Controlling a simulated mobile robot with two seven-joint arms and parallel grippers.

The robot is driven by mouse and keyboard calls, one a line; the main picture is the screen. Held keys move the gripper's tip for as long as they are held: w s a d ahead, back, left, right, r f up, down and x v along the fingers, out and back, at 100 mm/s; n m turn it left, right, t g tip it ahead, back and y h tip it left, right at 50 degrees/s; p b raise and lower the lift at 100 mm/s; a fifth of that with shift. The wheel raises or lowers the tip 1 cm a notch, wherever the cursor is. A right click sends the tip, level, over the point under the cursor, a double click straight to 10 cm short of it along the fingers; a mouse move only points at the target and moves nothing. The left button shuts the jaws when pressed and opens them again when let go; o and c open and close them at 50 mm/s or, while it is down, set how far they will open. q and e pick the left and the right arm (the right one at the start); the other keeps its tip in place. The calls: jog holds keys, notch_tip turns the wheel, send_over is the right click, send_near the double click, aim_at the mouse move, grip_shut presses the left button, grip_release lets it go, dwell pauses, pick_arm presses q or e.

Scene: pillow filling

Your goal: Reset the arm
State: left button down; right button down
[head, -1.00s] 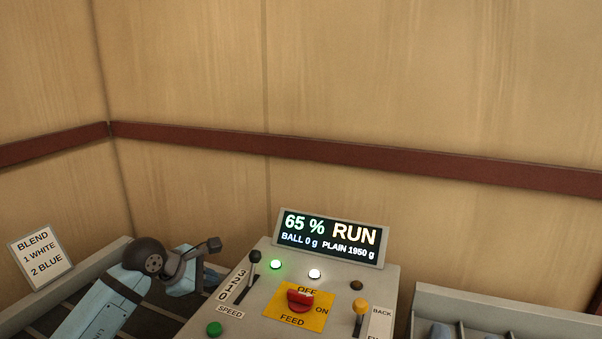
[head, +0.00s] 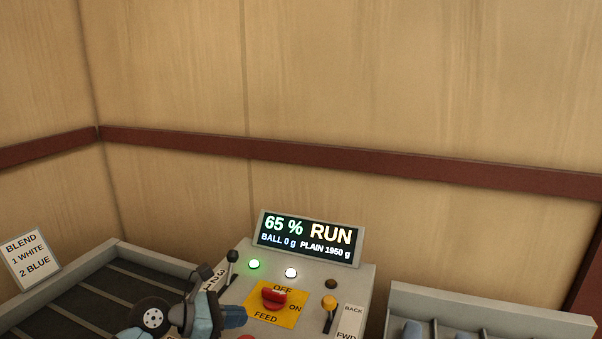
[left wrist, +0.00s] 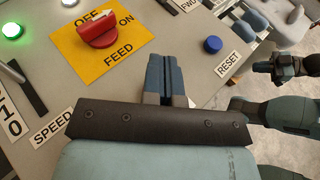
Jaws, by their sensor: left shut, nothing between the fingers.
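My left gripper (head: 234,317) is shut and empty, low over the front left of the control panel (head: 345,275). In the left wrist view its two blue fingertips (left wrist: 164,62) are pressed together, just below the red feed knob (left wrist: 100,32). The blue button (left wrist: 212,45) by the RESET label lies to their right, apart from them. My right arm shows at the right of the left wrist view, with what looks like its dark gripper (left wrist: 282,68); its jaws are too small to read. The head view does not show it.
The display (head: 308,240) reads 65 % RUN, BALL 0 g, PLAIN 1950 g. Bins lie on both sides. A blend card (head: 34,259) stands at left.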

pick_arm(q)
jog(key=s+n+h, duration=0.1)
jog(key=n, duration=0.1)
jog(key=s+d+n+t+h, duration=0.1)
jog(key=s+n, duration=0.1)
jog(key=s+d+n+t+h, duration=0.1)
jog(key=s+n, duration=0.1)
jog(key=shift+f+n+h+p, duration=0.2)
jog(key=shift+n+h+p, duration=0.2)
jog(key=n+t, duration=0.1)
jog(key=n, duration=0.1)
jog(key=s+n+t, duration=0.1)
jog(key=n, duration=0.1)
jog(key=s+n+t, duration=0.1)
jog(key=shift+a+f+n, duration=0.25)
jog(key=shift+a+n, duration=0.05)
jog(key=shift+n, duration=0.1)
jog(key=s+a+f+n+y+p, duration=0.1)
jog(key=s+a+f+n+y, duration=0.3)
jog(key=s+f+n, duration=0.6)
jog(key=s+a+f+n+y+p, duration=0.2)
jog(key=s+f+n+y, duration=0.7)
jog(key=n, duration=1.5)
jog(key=shift+s+a+f, duration=0.85)
jog(key=shift+s+f, duration=0.05)
